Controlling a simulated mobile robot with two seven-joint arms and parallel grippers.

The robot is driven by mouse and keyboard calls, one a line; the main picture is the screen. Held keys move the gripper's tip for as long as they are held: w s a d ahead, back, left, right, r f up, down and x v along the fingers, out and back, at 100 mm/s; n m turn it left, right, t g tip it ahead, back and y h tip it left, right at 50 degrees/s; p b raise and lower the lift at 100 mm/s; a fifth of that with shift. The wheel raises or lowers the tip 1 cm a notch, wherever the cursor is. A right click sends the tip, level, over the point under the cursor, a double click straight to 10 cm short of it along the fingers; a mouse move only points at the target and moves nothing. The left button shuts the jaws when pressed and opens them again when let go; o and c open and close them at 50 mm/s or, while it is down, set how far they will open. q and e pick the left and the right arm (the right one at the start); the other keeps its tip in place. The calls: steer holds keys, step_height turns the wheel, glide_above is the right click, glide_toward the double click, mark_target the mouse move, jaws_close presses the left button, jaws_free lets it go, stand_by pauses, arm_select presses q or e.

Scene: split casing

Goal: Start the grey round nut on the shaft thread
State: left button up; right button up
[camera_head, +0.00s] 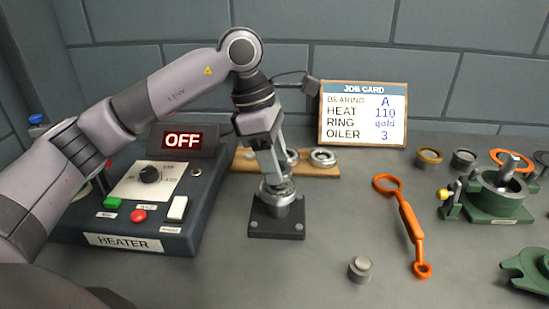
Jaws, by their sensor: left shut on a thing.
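My left gripper (276,178) reaches down from above, fingers shut at the top of the upright metal shaft assembly. The grey round nut appears to be the small metal part between the fingertips; the fingers mostly hide it. Below, a wide silver ring-like part (283,207) sits around the shaft, above a black square base (276,229) with screws at its corners. The shaft thread is hidden, so I cannot tell whether the nut is engaged on it. My right gripper is not in view.
The heater (135,215), its display reading OFF, stands left of the base. A wooden board (325,171) with metal rings lies behind. A small grey cylinder (360,267) and an orange spanner (410,225) lie right. Green casing (490,203) stands far right. The job card (363,114) stands behind.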

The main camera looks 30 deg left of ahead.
arm_select(q)
steer(key=shift+f+b, duration=0.3)
steer(key=shift+f, duration=0.1)
